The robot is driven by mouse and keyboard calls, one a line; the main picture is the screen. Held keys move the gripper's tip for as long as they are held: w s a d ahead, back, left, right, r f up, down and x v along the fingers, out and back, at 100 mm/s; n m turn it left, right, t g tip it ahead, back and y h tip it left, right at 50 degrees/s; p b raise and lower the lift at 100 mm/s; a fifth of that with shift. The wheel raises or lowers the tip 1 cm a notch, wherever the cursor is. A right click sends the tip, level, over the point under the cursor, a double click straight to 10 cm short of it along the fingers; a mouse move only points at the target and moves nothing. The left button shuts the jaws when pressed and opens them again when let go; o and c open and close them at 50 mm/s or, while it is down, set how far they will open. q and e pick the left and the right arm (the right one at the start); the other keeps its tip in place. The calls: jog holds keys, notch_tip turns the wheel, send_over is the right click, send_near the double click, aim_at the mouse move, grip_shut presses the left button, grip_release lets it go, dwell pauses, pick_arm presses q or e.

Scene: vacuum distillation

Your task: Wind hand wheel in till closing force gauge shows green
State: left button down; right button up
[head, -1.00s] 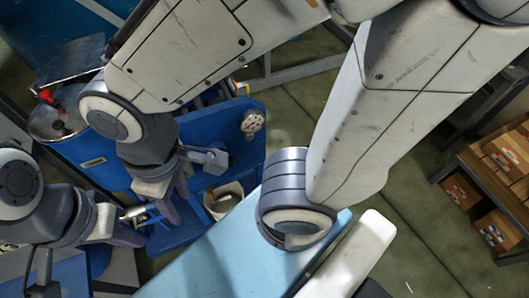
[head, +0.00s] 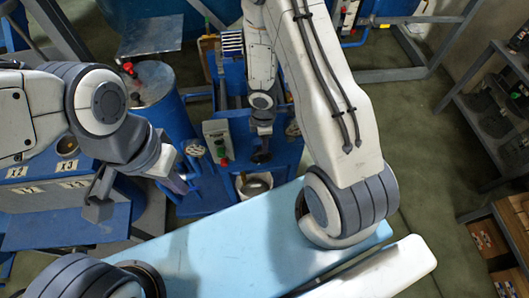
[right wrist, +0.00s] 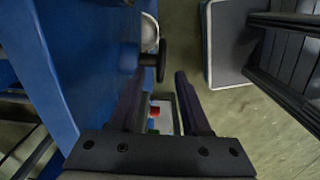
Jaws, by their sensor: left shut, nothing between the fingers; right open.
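The black hand wheel (right wrist: 161,61) shows edge-on in the right wrist view, sticking out from the blue machine (right wrist: 85,60). My right gripper (right wrist: 158,77) is open, with the wheel just ahead of its fingertips, nearer the left finger. I cannot tell whether they touch. In the head view the wheel (head: 262,157) is a small dark shape below my right wrist. A pale round part (head: 293,128), perhaps the gauge, is mostly hidden by my right arm and its reading cannot be seen. My left gripper (head: 181,186) is shut and empty, left of the machine.
A control box (head: 217,142) with red and green buttons stands left of the wheel. A white bucket (head: 253,186) sits below the wheel. A blue drum (head: 155,90) stands at the left. A light-blue surface (head: 235,240) lies in front. Shelves (head: 500,130) stand at the right.

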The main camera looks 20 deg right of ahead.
aim_at(262, 163)
jog(key=shift+s+d+f+b, duration=0.15)
jog(key=shift+f+b, duration=0.15)
jog(key=shift+f, duration=0.3)
notch_tip(262, 163, down, 10)
jog(key=b, duration=1)
jog(key=shift+r, duration=0.1)
grip_shut()
jog(key=y+p, duration=0.2)
jog(key=shift+r+p, duration=0.15)
jog(key=shift+p, duration=0.25)
jog(key=shift+y, duration=0.4)
jog(key=shift+f+t, duration=0.25)
jog(key=shift+t, duration=0.05)
